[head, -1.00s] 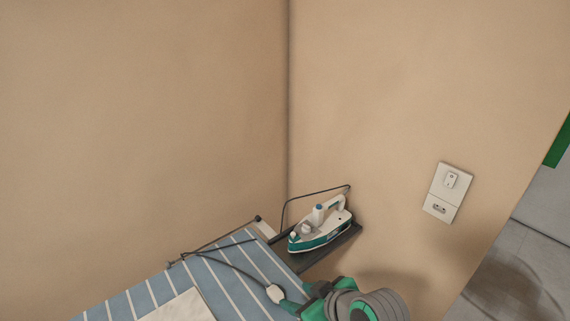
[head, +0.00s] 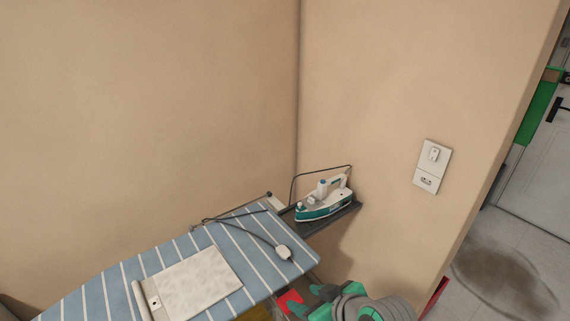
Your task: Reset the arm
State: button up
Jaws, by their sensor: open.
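My gripper (head: 308,300) shows at the bottom edge, green and dark, beside the right end of the ironing board (head: 110,285). Its fingers look apart, and I see nothing held between them. Part of my green and grey arm lies just right of it and is cut off by the frame. The board has a blue cover with white stripes.
A white and green iron (head: 324,200) sits on a dark rest (head: 330,222) at the board's far end, by the wall corner. A wall socket (head: 432,167) is at right; open floor (head: 490,235) lies beyond.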

jog(key=a+f+m+t, duration=0.4)
jog(key=a+f+m, duration=0.2)
jog(key=a+f, duration=0.25)
jog(key=s+f+m+t+h, duration=0.2)
jog(key=s+f+m+h, duration=0.2)
jog(key=s+f, duration=0.35)
jog(key=s+d+r+n+t, duration=0.1)
jog(key=s+r, duration=0.1)
jog(key=s, duration=0.9)
jog(key=s+d+r+n+t+h, duration=0.1)
jog(key=s+d+n, duration=0.1)
jog(key=s, duration=0.9)
jog(key=shift+r, duration=0.4)
jog(key=shift+o, duration=0.5)
jog(key=shift+d, duration=0.1)
